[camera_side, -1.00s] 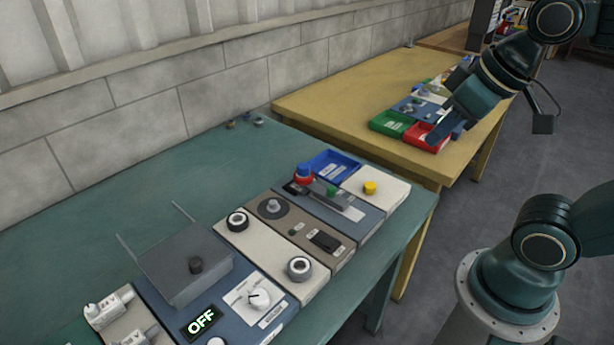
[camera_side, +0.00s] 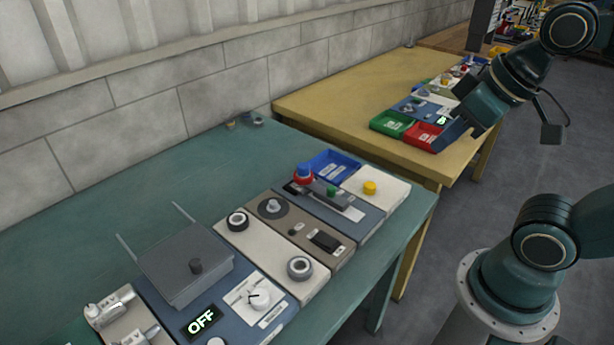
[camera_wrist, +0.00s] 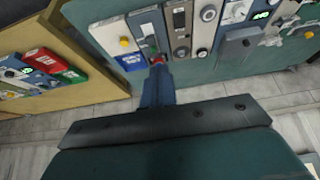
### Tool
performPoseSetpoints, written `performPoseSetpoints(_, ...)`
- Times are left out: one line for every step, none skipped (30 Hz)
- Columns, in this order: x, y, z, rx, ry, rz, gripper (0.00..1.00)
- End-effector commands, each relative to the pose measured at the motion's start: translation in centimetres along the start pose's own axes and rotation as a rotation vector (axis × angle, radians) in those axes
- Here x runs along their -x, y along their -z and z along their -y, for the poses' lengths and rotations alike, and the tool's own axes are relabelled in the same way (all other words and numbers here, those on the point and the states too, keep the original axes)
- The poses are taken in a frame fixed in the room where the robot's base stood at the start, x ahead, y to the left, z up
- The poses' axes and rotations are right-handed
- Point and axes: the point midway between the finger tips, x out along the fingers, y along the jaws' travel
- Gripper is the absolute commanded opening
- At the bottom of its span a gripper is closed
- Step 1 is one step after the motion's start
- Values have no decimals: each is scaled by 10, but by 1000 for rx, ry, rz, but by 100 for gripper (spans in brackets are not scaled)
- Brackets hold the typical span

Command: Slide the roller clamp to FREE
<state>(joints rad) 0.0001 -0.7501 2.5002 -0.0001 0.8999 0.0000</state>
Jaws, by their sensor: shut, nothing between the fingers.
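My gripper (camera_side: 448,136) is high at the right in the side view, its blue fingers shut and empty. In the wrist view the shut fingers (camera_wrist: 158,72) point toward the panels, overlapping a red part in the picture; they appear apart from everything. No part is readably marked FREE, so I cannot tell for certain which is the roller clamp. A grey sliding-type part with a green knob (camera_side: 331,190) lies on a blue-grey panel beside a red and blue knob (camera_side: 304,173). White fittings (camera_side: 108,306) sit at the lower left.
Panels stand in a row on the green table (camera_side: 90,215), with dials, a black switch (camera_side: 325,241), an OFF display (camera_side: 201,321) and a grey box (camera_side: 185,260). A blue tray (camera_side: 335,163) is at the far end. A yellow table (camera_side: 340,100) behind holds green and red trays.

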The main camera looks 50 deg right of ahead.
Motion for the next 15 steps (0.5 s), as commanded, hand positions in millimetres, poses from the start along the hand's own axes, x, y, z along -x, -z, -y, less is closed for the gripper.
performPoseSetpoints(0, 0, 0, 0, 0, 0, 0)
performPoseSetpoints(0, 0, 0, 0, 0, 0, 0)
performPoseSetpoints(0, 0, 0, 0, 0, 0, 0)
performPoseSetpoints(0, 0, 0, 0, 0, 0, 0)
performPoseSetpoints(0, 0, 0, 0, 0, 0, 0)
performPoseSetpoints(0, 0, 0, 0, 0, 0, 0)
performPoseSetpoints(0, 0, 0, 0, 0, 0, 0)
performPoseSetpoints(0, 0, 0, 0, 0, 0, 0)
performPoseSetpoints(0, 0, 0, 0, 0, 0, 0)
performPoseSetpoints(0, 0, 0, 0, 0, 0, 2)
performPoseSetpoints(0, 0, 0, 0, 0, 0, 8)
performPoseSetpoints(0, 0, 0, -1, 0, 0, 16)
performPoseSetpoints(0, 1, 0, -2, 0, 1, 22)
performPoseSetpoints(0, 1, 0, -3, 0, 2, 28)
performPoseSetpoints(0, 2, 0, -7, -1, 4, 35)
